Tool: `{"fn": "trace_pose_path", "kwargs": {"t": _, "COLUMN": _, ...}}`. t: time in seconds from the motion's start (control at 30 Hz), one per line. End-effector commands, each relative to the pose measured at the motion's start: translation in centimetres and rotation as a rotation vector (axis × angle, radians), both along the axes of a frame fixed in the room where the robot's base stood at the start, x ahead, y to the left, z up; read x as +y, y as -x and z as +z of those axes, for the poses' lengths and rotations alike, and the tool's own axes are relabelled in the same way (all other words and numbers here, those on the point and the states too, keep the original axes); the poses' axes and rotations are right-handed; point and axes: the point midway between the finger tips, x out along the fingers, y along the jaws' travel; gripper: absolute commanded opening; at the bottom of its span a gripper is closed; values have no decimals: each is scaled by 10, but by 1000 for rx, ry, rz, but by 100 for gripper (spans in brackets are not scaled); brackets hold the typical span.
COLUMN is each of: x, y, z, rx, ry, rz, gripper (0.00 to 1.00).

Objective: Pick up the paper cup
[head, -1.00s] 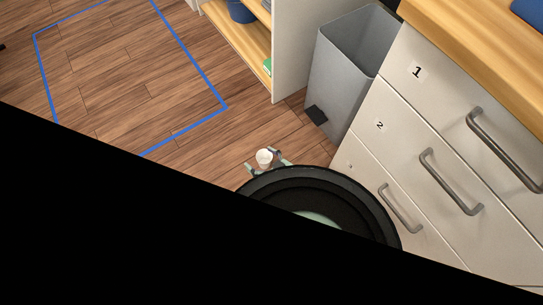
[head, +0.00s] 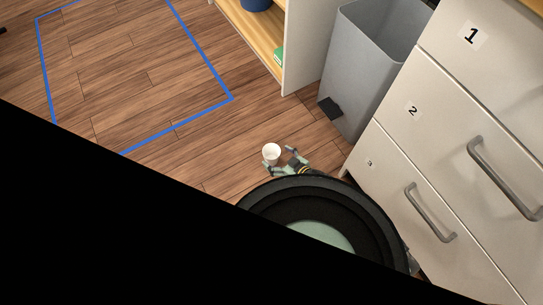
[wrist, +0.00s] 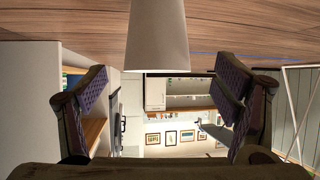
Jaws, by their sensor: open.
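The paper cup (head: 271,153) is small and white. It stands upright on the wooden floor, with its open rim showing in the head view. My gripper (head: 280,160) is open, low over the floor, with its fingertips just to the lower right of the cup. In the wrist view, which is upside down, the cup (wrist: 158,38) is large at top centre with its wide rim downward in the picture. My gripper's fingers (wrist: 165,92) are spread to either side and apart from it. The cup's base is cut off there.
A grey bin (head: 366,70) with a black pedal stands behind right. A white drawer unit (head: 440,130) with handles is close on the right. A shelf unit (head: 305,45) is at the back. Blue tape (head: 205,113) outlines clear floor to the left. Black hides the lower left.

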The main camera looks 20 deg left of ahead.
Motion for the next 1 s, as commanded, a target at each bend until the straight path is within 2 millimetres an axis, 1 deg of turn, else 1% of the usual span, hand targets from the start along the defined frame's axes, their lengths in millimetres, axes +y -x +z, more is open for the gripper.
{"fn": "trace_pose_path", "kwargs": {"t": 0.03, "x": 7, "y": -2, "z": -5, "rx": 0, "ry": -2, "rz": 3, "gripper": 83}}
{"fn": "trace_pose_path", "kwargs": {"t": 0.2, "x": 27, "y": -16, "z": -18, "rx": 1, "ry": -3, "rz": 4, "gripper": 83}}
{"fn": "trace_pose_path", "kwargs": {"t": 0.3, "x": 34, "y": -20, "z": -22, "rx": 2, "ry": -1, "rz": 2, "gripper": 83}}
{"fn": "trace_pose_path", "kwargs": {"t": 0.4, "x": 37, "y": -22, "z": -23, "rx": 1, "ry": -2, "rz": 0, "gripper": 83}}
{"fn": "trace_pose_path", "kwargs": {"t": 0.6, "x": 36, "y": -22, "z": -22, "rx": 1, "ry": -2, "rz": 0, "gripper": 82}}
{"fn": "trace_pose_path", "kwargs": {"t": 1.0, "x": 36, "y": -22, "z": -22, "rx": 1, "ry": -2, "rz": 0, "gripper": 55}}
